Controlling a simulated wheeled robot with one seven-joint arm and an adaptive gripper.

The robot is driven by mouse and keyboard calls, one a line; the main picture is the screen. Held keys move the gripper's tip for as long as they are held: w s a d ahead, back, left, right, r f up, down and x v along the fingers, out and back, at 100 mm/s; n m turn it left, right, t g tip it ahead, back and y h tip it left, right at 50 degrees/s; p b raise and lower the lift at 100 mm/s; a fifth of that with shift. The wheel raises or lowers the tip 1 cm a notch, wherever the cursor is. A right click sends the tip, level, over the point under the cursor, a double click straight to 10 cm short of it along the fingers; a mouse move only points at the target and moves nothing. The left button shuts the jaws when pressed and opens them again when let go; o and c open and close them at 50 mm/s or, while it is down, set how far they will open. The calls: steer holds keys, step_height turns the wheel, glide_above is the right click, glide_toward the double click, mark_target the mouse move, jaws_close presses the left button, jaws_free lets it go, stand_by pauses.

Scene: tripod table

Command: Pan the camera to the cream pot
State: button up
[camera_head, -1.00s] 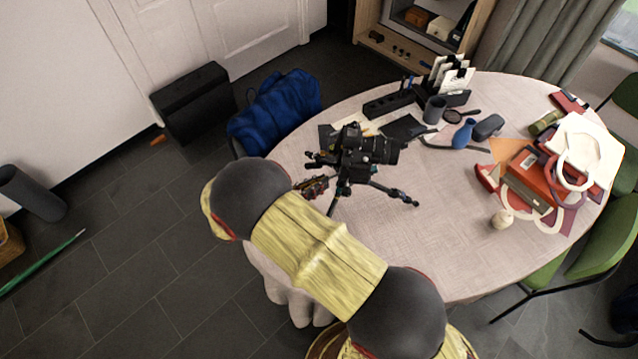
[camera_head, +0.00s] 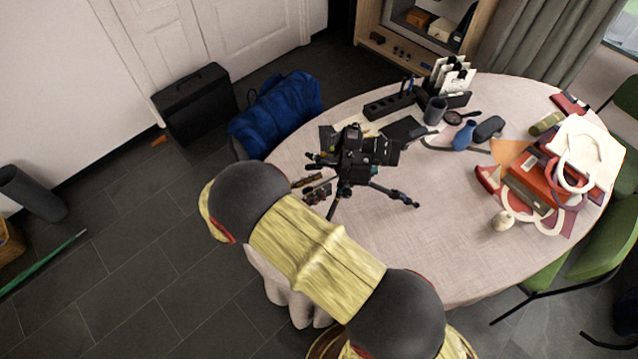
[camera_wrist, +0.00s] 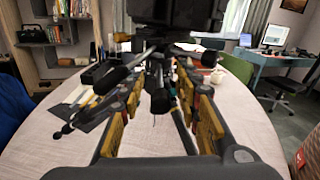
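The black camera (camera_head: 370,152) stands upright on a small tripod (camera_head: 372,186) on the round table, its lens pointing right in the head view. The cream pot (camera_head: 502,219) is a small round thing on the right part of the table, in front of the bags; it appears small in the wrist view (camera_wrist: 208,59). My gripper (camera_head: 318,190) is just left of the tripod, below the camera. In the wrist view my gripper (camera_wrist: 160,92) has its yellow-padded fingers apart, with a dark tripod part or handle between or just beyond them. Contact cannot be told.
The pale round table (camera_head: 430,255) is clear at its front. A blue vase (camera_head: 464,136), a grey cup (camera_head: 435,110) and a black organiser (camera_head: 390,104) stand behind the camera. Red and white bags (camera_head: 545,180) crowd the right. A blue bag (camera_head: 275,108) is at the left.

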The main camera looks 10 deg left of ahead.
steer(key=v, duration=1.1)
steer(key=shift+s+a, duration=0.15)
steer(key=shift+s, duration=0.05)
steer(key=s+d+f+m+g+y, duration=0.3)
steer(key=s+d+f+m+g, duration=0.25)
steer(key=d+g, duration=0.2)
steer(key=s+d+r+m+y, duration=0.1)
steer(key=d+r+m+y, duration=0.2)
steer(key=d+r+m, duration=0.4)
steer(key=s+d+r+m+t+y+b, duration=0.1)
steer(key=s+d+r+m+y, duration=0.1)
steer(key=d+r+m+y, duration=0.2)
steer(key=s+d+r+m+t+y, duration=0.1)
steer(key=d+r+m+y, duration=0.3)
steer(key=d+r+m, duration=0.6)
steer(key=s+d+r, duration=0.1)
steer(key=d+r, duration=0.7)
steer(key=shift+r, duration=0.35)
